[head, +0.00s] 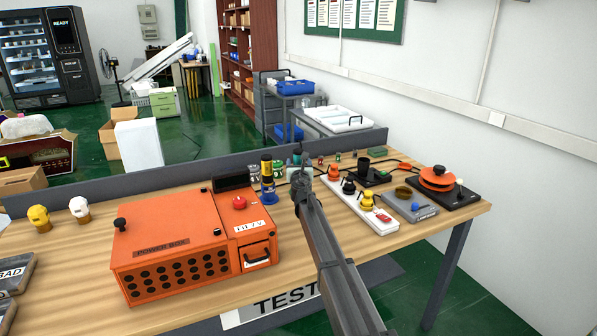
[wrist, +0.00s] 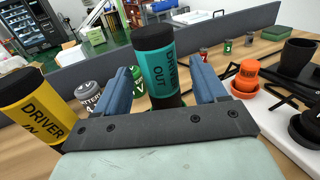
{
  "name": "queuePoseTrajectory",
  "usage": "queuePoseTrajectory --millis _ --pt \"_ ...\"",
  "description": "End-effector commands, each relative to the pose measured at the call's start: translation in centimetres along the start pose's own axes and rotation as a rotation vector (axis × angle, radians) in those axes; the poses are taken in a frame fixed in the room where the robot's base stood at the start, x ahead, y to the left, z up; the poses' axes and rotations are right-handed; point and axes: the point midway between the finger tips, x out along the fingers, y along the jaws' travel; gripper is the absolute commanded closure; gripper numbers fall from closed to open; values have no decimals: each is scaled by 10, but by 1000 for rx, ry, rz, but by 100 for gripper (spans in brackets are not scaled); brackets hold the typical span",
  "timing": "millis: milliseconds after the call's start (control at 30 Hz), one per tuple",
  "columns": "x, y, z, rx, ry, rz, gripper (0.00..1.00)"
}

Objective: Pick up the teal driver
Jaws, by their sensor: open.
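The teal driver (wrist: 161,68) is an upright teal cylinder with a black cap and the words DRIVER OUT. In the wrist view it stands between the two blue fingers of my gripper (wrist: 164,88), with a gap visible on either side. Its lower part is partly hidden by the gripper's dark crossbar. My gripper is open. In the head view my gripper (head: 301,178) is over the back middle of the table, and the teal driver is mostly hidden around it.
A yellow DRIVER IN cylinder (wrist: 37,110) and a grey battery (wrist: 88,94) stand left of my gripper. An orange power box (head: 170,245) fills the table's left middle. A white strip with coloured knobs (head: 353,199) lies right. A grey partition (head: 190,171) runs behind.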

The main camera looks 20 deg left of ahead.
Motion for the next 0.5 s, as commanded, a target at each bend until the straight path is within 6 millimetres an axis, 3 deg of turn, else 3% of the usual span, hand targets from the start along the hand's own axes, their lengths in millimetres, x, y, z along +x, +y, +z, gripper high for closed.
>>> queuePoseTrajectory --millis 300,500 --pt "42 1 -1 0 0 0 29" --pt "46 1 -1 0 0 0 29"
